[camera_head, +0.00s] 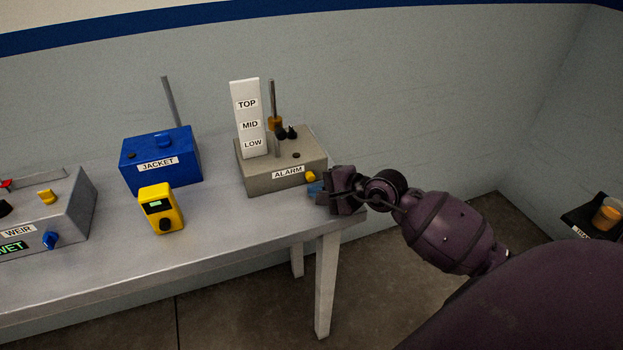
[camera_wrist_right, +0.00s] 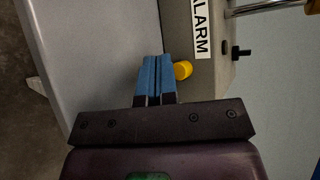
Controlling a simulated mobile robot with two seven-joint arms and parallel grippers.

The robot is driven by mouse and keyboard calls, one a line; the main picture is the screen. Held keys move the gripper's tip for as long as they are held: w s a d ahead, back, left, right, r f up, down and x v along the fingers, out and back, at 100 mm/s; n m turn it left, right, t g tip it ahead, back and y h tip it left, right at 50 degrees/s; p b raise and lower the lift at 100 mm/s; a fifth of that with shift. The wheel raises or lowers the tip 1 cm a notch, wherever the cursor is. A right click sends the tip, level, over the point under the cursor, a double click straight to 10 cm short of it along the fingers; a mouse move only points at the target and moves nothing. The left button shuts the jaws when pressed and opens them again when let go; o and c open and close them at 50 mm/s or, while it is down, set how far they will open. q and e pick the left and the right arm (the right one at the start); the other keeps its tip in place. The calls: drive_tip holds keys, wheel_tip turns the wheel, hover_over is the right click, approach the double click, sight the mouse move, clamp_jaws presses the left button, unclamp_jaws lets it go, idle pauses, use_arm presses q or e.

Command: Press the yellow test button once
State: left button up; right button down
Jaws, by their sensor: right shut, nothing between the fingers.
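The yellow test button (camera_head: 311,176) sticks out of the front face of the grey ALARM box (camera_head: 262,184), near its right end. It also shows in the right wrist view (camera_wrist_right: 184,69). My right gripper (camera_head: 315,189) is shut and empty, its blue fingers right by the button. In the right wrist view the shut fingers (camera_wrist_right: 155,75) appear just left of the button, very close to it; I cannot tell whether they touch. My left gripper is not in view.
The box stands on a grey table (camera_head: 230,235) and carries a white TOP/MID/LOW plate (camera_head: 248,110) and a metal rod. A blue JACKET box (camera_head: 180,165), a yellow handheld meter (camera_head: 172,205) and a WEIR box (camera_head: 75,215) stand to the left. The table's front is clear.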

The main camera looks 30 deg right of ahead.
sight(326, 216)
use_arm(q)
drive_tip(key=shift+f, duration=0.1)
use_arm(e)
drive_tip(key=shift+w, duration=0.15)
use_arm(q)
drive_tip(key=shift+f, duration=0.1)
use_arm(e)
drive_tip(key=shift+w+d, duration=0.1)
drive_tip(key=shift+w, duration=0.2)
use_arm(q)
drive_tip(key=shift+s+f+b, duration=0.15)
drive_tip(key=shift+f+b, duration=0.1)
drive_tip(key=shift+b, duration=0.05)
use_arm(e)
drive_tip(key=shift+w+d, duration=0.1)
drive_tip(key=shift+w, duration=0.35)
idle(0.4)
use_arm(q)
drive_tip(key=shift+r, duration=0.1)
use_arm(e)
drive_tip(key=shift+s, duration=0.1)
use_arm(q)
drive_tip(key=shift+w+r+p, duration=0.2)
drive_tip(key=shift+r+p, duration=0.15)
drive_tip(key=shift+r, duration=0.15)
use_arm(e)
drive_tip(key=shift+s+a, duration=0.2)
drive_tip(key=shift+s, duration=0.65)
